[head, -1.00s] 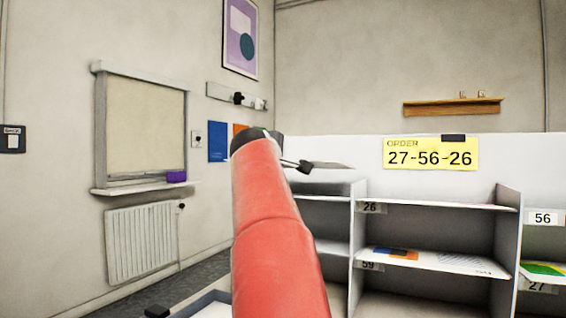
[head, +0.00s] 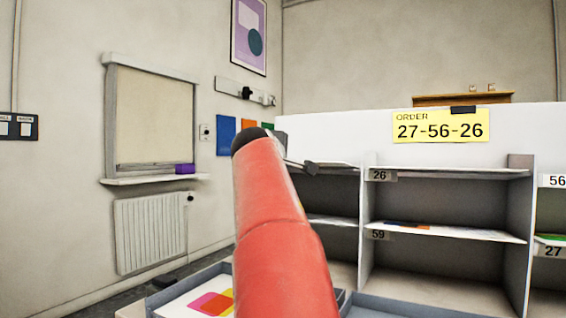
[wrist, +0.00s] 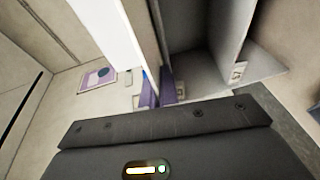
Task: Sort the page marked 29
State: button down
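No number 29 is legible on any page or label. A white page with pink, red and yellow shapes (head: 213,303) lies in a grey tray (head: 160,297) at the lower left of the head view, partly hidden by my red arm. Another page with blue and orange (head: 450,232) lies in the compartment above the label 59 (head: 378,235). My gripper is mostly hidden behind my arm in the head view; a dark end part sticks out left of the shelves. In the wrist view, two purplish strips (wrist: 157,88) show beyond the dark gripper body; what they hold, if anything, is unclear.
The grey shelf unit (head: 362,260) has labels 26 (head: 380,175), 56 (head: 556,181) and 27 (head: 552,252). A yellow order sign (head: 440,126) reads 27-56-26. A second tray edge (head: 390,305) shows below the shelves. A radiator (head: 150,233) stands at the left wall.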

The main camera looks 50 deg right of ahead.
jog(key=c, duration=1.6)
grip_release()
jog(key=b+v, duration=0.1)
jog(key=v, duration=0.6)
jog(key=shift+s+a, duration=0.2)
jog(key=shift+a, duration=0.15)
jog(key=shift+c, duration=0.4)
